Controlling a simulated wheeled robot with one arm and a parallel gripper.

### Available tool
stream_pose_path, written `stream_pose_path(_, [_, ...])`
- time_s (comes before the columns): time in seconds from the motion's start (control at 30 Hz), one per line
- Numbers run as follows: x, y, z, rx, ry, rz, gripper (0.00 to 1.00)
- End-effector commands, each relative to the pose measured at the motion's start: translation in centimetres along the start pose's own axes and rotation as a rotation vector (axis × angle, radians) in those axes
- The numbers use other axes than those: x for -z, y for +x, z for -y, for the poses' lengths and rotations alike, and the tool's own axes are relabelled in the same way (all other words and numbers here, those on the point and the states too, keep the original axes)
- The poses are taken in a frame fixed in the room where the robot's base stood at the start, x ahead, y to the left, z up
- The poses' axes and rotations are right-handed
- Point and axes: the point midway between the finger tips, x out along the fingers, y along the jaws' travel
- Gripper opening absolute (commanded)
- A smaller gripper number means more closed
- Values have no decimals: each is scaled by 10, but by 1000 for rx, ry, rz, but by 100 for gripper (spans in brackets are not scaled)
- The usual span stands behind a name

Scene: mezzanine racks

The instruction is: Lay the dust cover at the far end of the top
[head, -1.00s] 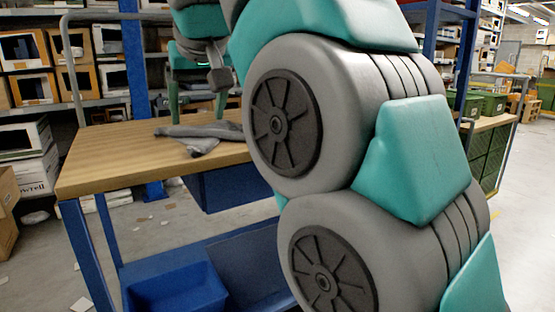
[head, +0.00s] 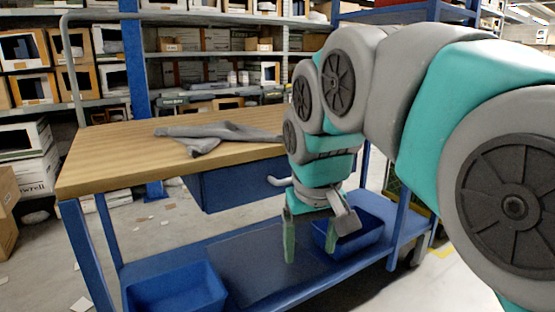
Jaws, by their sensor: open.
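The dust cover (head: 215,132) is a grey crumpled cloth. It lies on the wooden top (head: 110,160) of a blue trolley bench, around the middle of its length, with one fold reaching toward the front edge. My gripper (head: 310,245) is open and empty. It points down in front of the bench, below the level of the top and apart from the cloth. My arm hides the right end of the top.
A blue drawer (head: 235,185) with a handle hangs under the top. A lower blue shelf (head: 255,270) carries a blue bin (head: 175,290) at left and another bin (head: 355,235) at right. A grey tube handle (head: 72,75) rises at the left end. Racks with boxes stand behind.

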Motion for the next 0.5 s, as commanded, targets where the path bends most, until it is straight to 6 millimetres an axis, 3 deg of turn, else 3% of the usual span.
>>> stream_pose_path(0.03, [-21,12,-8,-2,20,33,78])
stream_pose_path(0.2, [-89,54,-26,2,79,137,78])
stream_pose_path(0.5, [-217,118,-32,32,192,313,78])
